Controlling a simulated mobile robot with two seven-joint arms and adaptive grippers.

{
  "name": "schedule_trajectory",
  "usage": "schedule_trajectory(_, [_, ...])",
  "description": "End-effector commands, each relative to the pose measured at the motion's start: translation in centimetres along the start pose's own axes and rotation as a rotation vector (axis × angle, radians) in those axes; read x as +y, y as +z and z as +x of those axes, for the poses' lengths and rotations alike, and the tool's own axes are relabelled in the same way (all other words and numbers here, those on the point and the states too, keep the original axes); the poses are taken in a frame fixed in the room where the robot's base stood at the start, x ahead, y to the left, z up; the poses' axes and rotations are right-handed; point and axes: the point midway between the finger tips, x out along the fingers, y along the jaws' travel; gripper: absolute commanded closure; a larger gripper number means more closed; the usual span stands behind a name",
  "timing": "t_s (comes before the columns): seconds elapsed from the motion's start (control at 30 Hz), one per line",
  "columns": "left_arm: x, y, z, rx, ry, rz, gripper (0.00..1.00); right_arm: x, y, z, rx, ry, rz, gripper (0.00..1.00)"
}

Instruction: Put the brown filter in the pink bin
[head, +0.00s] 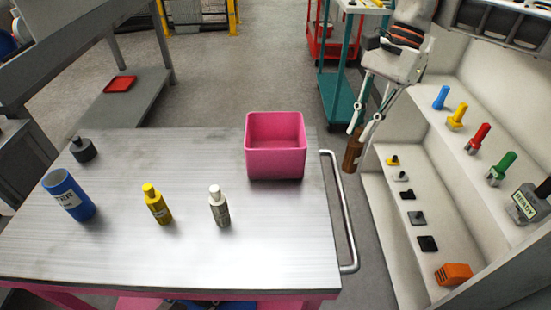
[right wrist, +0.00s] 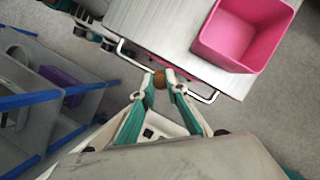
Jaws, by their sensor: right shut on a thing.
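The brown filter (head: 352,155) is a small brown cylinder. My right gripper (head: 364,131) is shut on its upper end, and the filter hangs below the fingers, to the right of the cart's handle in the head view. In the right wrist view the filter (right wrist: 159,79) shows between the fingertips of my right gripper (right wrist: 161,84), by the cart's handle. The pink bin (head: 275,150) stands open and upright on the cart's top at its right back part. It also shows in the right wrist view (right wrist: 240,40), apart from the gripper. My left gripper is not in view.
The metal cart top (head: 130,250) holds a blue cylinder (head: 69,195), a yellow bottle (head: 157,204), a white-capped bottle (head: 219,206) and a dark weight-like object (head: 82,149). A bar handle (head: 346,215) edges the cart. A stepped white shelf (head: 430,160) with several coloured parts stands at right.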

Motion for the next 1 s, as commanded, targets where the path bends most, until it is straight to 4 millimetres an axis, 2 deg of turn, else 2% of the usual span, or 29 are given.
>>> schedule_trajectory(0.2, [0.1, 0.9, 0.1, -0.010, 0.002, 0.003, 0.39, -2.9, 1.1, -1.4, 0.000, -0.113, 0.266, 1.00])
schedule_trajectory(0.57, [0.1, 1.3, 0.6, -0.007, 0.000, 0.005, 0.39, -7.1, 3.3, -3.6, 0.002, -0.288, 0.686, 1.00])
schedule_trajectory(1.0, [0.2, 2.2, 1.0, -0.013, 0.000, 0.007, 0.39, -12.0, 6.8, -6.2, 0.006, -0.504, 1.199, 1.00])
